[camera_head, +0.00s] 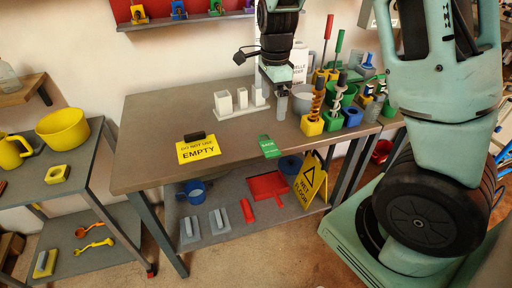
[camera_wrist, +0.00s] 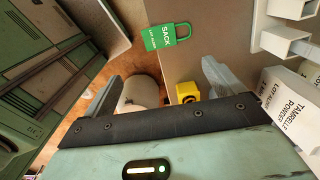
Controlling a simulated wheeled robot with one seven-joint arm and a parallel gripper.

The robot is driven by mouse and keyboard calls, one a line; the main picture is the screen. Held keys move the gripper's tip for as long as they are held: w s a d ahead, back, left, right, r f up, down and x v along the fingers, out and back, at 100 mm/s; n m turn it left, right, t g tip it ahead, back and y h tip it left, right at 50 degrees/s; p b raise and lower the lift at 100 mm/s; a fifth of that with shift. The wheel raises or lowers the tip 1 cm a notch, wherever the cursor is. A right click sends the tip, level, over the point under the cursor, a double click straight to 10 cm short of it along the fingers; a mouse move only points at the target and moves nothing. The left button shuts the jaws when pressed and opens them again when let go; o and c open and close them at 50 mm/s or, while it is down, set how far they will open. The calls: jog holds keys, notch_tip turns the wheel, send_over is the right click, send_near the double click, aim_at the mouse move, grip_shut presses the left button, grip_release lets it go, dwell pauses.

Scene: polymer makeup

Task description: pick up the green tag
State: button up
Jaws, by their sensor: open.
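The green tag (camera_head: 269,147) has a loop at its top and white lettering that reads "SACK". It lies at the front edge of the grey table (camera_head: 160,120) and looks to overhang it slightly. In the wrist view the tag (camera_wrist: 160,38) shows at top centre, beyond my fingertips. My gripper (camera_head: 280,104) points down above the table, behind the tag in the head view and apart from it. In the wrist view my gripper (camera_wrist: 158,85) has its two fingers spread wide, with no held object between them.
Yellow, green and blue holders with augers (camera_head: 312,122) crowd the right. A yellow "EMPTY" sign (camera_head: 198,150) lies left. A yellow wet-floor sign (camera_head: 311,180) stands below the table edge. Bare tabletop lies around the tag.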

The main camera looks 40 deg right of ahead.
aim_at(270, 148)
notch_tip(270, 148, down, 15)
jog(key=shift+a+f+p, duration=0.1)
jog(key=shift+f+p, duration=0.05)
jog(key=shift+p, duration=0.15)
dwell(0.6)
jog(key=c, duration=1)
